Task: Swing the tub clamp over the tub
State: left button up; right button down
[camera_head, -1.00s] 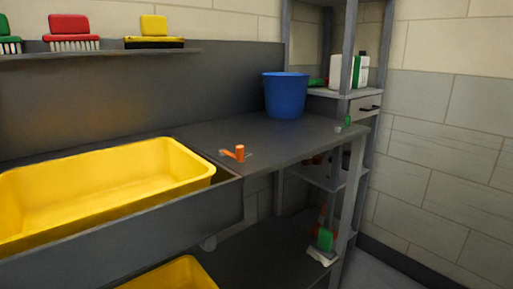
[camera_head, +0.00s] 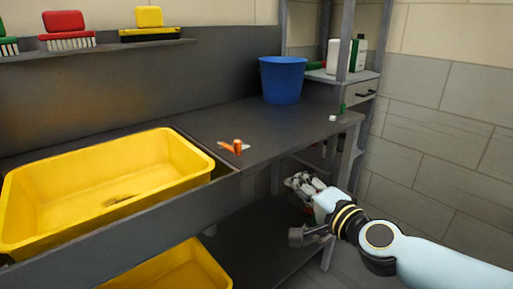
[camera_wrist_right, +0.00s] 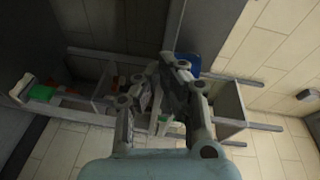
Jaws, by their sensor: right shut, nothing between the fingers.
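The yellow tub (camera_head: 185,165) sits in the grey counter at the left of the head view. The tub clamp (camera_head: 236,146) is a small orange lever with an upright knob on the counter, just right of the tub. Its arm points left and stops short of the tub's rim. My right gripper (camera_head: 296,184) is shut and empty, in front of the counter's front edge and lower right of the clamp. It also shows in the right wrist view (camera_wrist_right: 172,62). My left gripper is not in view.
A blue bucket (camera_head: 283,80) stands at the back of the counter. A grey shelf rack (camera_head: 340,84) with bottles stands at the right. Another yellow tub (camera_head: 180,272) is below. Brushes (camera_head: 68,30) sit on the wall shelf. The counter between clamp and bucket is clear.

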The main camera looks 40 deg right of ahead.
aim_at(256, 160)
jog(key=r, duration=0.1)
jog(key=r+m, duration=0.1)
jog(key=r, duration=0.1)
jog(key=r+m+t, duration=0.1)
jog(key=r, duration=0.1)
jog(key=shift+w+a+r, duration=0.2)
jog(key=shift+w+a, duration=0.05)
jog(key=shift+w, duration=0.05)
jog(key=w, duration=0.3)
jog(key=w+a, duration=0.1)
jog(key=w, duration=0.3)
jog(key=w+p, duration=0.1)
jog(key=w, duration=0.3)
jog(key=shift+a, duration=0.25)
jog(key=shift+w+a+f, duration=0.1)
jog(key=shift+w+a, duration=0.15)
jog(key=shift+a, duration=0.1)
jog(key=shift+a+h, duration=0.1)
jog(key=shift+h, duration=0.3)
